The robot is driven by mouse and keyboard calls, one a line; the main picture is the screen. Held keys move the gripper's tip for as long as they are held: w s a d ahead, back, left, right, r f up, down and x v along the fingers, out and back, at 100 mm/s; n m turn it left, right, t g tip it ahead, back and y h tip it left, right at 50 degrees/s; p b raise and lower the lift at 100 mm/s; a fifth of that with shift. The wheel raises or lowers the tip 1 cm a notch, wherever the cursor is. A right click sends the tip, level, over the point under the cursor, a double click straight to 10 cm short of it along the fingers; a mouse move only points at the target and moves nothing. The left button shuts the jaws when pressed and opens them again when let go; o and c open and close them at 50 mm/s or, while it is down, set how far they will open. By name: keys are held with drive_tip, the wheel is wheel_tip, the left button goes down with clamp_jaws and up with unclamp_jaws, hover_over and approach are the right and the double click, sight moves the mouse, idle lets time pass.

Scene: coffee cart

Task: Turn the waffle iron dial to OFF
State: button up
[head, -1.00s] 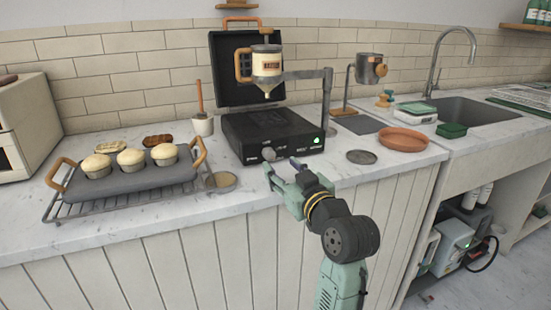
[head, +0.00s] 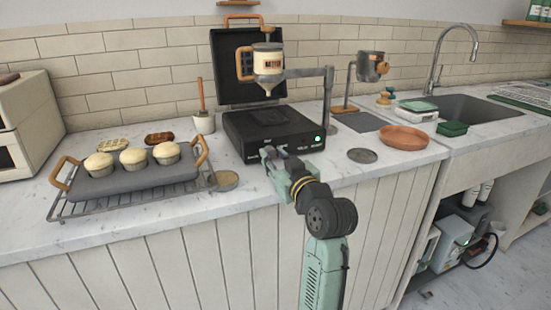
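The waffle iron (head: 262,123) is a black box on the counter with its dark lid (head: 232,70) standing open behind it. A green light (head: 319,139) glows at the right of its front panel. My gripper (head: 271,154) is at the left part of that front panel, its fingertips pointing at the panel. The dial is hidden behind my fingers, so its setting does not show. I cannot tell whether the fingers touch the dial or are closed around it.
A batter dispenser (head: 268,62) hangs over the iron from a metal stand (head: 327,95). A muffin tray (head: 130,182) on a wire rack is to the left. A round grey disc (head: 362,156) and an orange plate (head: 403,137) lie to the right. The counter's front edge is below my gripper.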

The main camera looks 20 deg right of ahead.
clamp_jaws()
